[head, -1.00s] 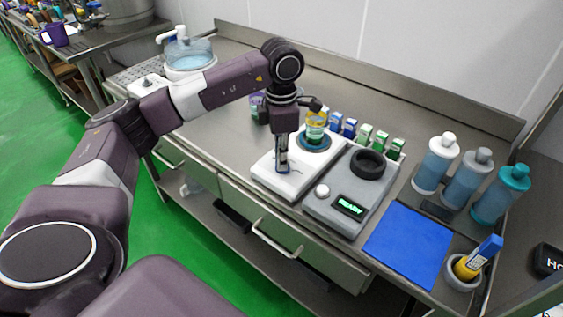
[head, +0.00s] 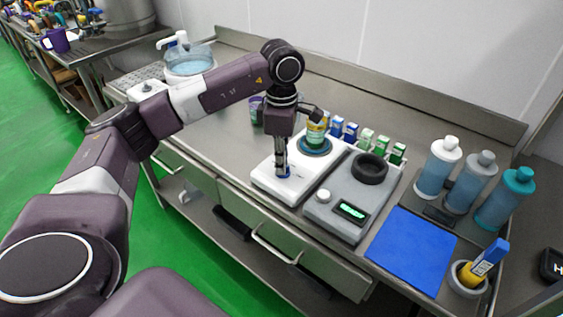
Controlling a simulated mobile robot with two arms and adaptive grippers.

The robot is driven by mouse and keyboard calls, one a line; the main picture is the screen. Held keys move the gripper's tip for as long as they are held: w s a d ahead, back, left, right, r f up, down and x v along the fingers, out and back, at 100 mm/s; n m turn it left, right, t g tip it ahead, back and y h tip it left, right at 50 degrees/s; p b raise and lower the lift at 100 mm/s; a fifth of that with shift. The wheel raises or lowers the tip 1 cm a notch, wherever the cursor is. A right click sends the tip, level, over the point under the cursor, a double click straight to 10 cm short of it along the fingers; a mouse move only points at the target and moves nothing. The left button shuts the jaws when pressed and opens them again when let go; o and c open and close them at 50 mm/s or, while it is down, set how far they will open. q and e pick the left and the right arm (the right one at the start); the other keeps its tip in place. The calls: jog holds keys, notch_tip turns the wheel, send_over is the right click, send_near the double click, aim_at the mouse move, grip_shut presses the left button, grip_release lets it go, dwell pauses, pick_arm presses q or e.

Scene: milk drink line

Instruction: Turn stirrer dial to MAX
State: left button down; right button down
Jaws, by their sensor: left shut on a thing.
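The white stirrer (head: 309,181) stands on the steel counter, with a round dark blue plate at its back. A small cup (head: 316,135) with yellow and green on it stands on that plate. My left gripper (head: 283,174) points straight down over the stirrer's front left part. It is shut on the stirrer dial, which its fingers hide almost wholly. A little blue shows at the fingertips. I cannot read the dial's setting. My right gripper is not in view.
A grey device (head: 343,207) with a lit green display, white knob and dark ring stands right of the stirrer. Small cartons (head: 366,138) stand behind. Right are a blue mat (head: 412,250), several bottles (head: 438,168) and a cup (head: 467,278) holding a blue-and-yellow item.

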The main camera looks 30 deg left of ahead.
pick_arm(q)
jog(key=shift+w+r, duration=0.1)
jog(key=shift+r, duration=0.05)
jog(key=c, duration=2)
grip_release()
notch_tip(320, 180, up, 12)
jog(key=shift+f, duration=0.1)
